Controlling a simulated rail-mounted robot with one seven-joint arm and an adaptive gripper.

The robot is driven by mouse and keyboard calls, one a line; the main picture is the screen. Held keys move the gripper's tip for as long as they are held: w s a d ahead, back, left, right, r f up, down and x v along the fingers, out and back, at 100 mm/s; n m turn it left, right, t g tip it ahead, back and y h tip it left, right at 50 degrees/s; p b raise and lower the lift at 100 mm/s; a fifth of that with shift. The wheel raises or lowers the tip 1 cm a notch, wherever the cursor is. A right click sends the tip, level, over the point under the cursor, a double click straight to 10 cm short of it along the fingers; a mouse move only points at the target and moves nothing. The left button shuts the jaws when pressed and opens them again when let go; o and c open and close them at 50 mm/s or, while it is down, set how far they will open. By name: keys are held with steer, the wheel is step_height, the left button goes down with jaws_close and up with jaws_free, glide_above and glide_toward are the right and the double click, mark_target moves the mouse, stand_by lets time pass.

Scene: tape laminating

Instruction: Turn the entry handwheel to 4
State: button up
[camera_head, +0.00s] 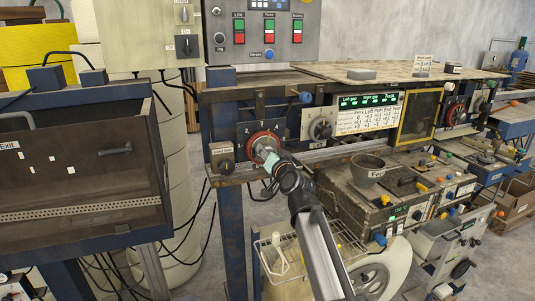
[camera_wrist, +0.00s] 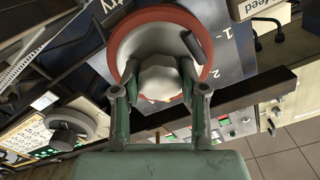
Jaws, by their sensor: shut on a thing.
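The entry handwheel is a red-rimmed wheel (camera_head: 263,143) with a pale hub, on a dark dial plate (camera_head: 243,130) with white numbers at the front left of the machine. In the wrist view the red rim (camera_wrist: 124,40) surrounds a pale grey hub (camera_wrist: 160,78), and a dark handle (camera_wrist: 194,46) sits near the rim. My gripper (camera_wrist: 160,92) is shut on the hub, one finger on each side. In the head view my gripper (camera_head: 272,160) covers the lower right of the wheel. The numbers "1" and "2" show in the wrist view; a 4 cannot be made out.
A grey knob (camera_head: 320,129) and a lit display (camera_head: 368,114) are right of the wheel. A metal cup (camera_head: 367,170) stands on the lower unit. A dark ledge (camera_wrist: 235,112) passes close to my gripper.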

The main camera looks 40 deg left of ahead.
steer(key=shift+w+r+m, duration=0.1)
steer(key=shift+r+m, duration=0.05)
steer(key=shift+m, duration=1.75)
steer(key=shift+p, duration=0.3)
steer(key=o, duration=1.1)
steer(key=shift+a, duration=0.1)
steer(key=shift+o, duration=0.2)
steer(key=v, duration=1.2)
